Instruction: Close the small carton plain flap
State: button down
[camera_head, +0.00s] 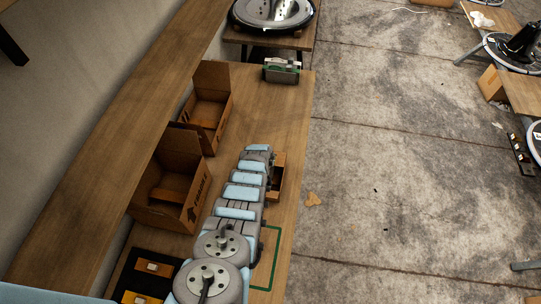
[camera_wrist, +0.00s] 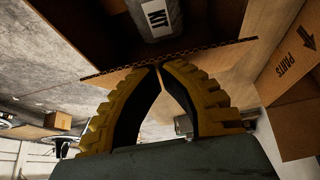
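The small carton (camera_head: 278,178) stands on the wooden bench in the head view, partly hidden by my arm. In the wrist view its brown cardboard flap (camera_wrist: 225,55) shows, with a corrugated edge running across the picture. A grey item marked KIT (camera_wrist: 155,17) lies in the dark carton opening beyond that edge. My gripper (camera_wrist: 158,67) has its two yellow and black fingers brought together at the tips, right at the flap's edge. The tips look to touch it or nearly so; I cannot tell whether cardboard is pinched between them. My arm hides the gripper in the head view.
Two open cartons, one marked FRAGILE (camera_head: 185,185) and one behind it (camera_head: 208,105), stand left of my arm. A carton marked PARTS (camera_wrist: 290,60) is close on the right in the wrist view. A grey device (camera_head: 281,70) sits at the bench's far end.

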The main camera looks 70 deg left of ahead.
jog(key=shift+s+d+f+y, duration=0.1)
jog(key=shift+d+f+y, duration=0.2)
jog(key=shift+f+y, duration=0.2)
jog(key=shift+f+t+b, duration=0.25)
jog(key=shift+t+b, duration=0.05)
jog(key=shift+b, duration=0.05)
jog(key=shift+s+d+f+b, duration=0.15)
jog(key=shift+f+b, duration=0.15)
jog(key=shift+b, duration=0.05)
jog(key=shift+r, duration=0.15)
